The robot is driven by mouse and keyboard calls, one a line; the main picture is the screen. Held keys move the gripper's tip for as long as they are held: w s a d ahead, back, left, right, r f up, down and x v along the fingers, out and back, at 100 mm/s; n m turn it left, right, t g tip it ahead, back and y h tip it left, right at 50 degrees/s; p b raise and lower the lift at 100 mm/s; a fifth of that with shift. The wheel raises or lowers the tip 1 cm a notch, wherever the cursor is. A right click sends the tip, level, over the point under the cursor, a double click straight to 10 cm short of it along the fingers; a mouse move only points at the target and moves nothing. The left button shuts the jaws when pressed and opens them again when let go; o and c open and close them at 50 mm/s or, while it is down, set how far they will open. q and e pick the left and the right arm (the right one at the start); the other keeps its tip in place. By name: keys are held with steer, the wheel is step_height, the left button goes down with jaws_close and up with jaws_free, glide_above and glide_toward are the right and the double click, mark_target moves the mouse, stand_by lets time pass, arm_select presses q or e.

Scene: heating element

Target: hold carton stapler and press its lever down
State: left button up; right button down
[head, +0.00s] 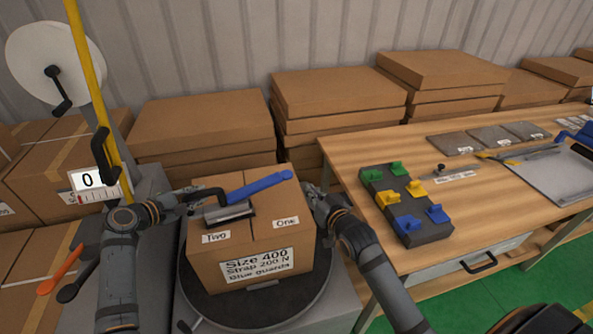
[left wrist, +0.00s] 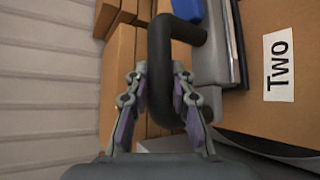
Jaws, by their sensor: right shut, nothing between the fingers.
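The carton stapler (head: 230,211) lies on top of a cardboard box, with a dark grey body and a black bent handle at its left. Its blue lever (head: 259,186) slants up to the right over the box. My left gripper (head: 188,198) is at the black handle. In the left wrist view, the two fingers (left wrist: 160,85) stand close on both sides of the handle (left wrist: 160,60) and appear shut on it. My right gripper (head: 318,197) is shut and empty beside the box's right side, apart from the lever; its fingertips are partly hidden.
The labelled box (head: 250,245) stands on a round dark turntable (head: 330,290). A strapping tool stand with a yellow strap (head: 92,75) and a display reading 0 is at left. A wooden table (head: 350,170) with coloured corner guards (head: 405,208) is at right. Stacked cartons (head: 205,120) stand behind.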

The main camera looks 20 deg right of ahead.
arm_select(q)
steer(key=o, duration=0.5)
steer(key=shift+c, duration=0.2)
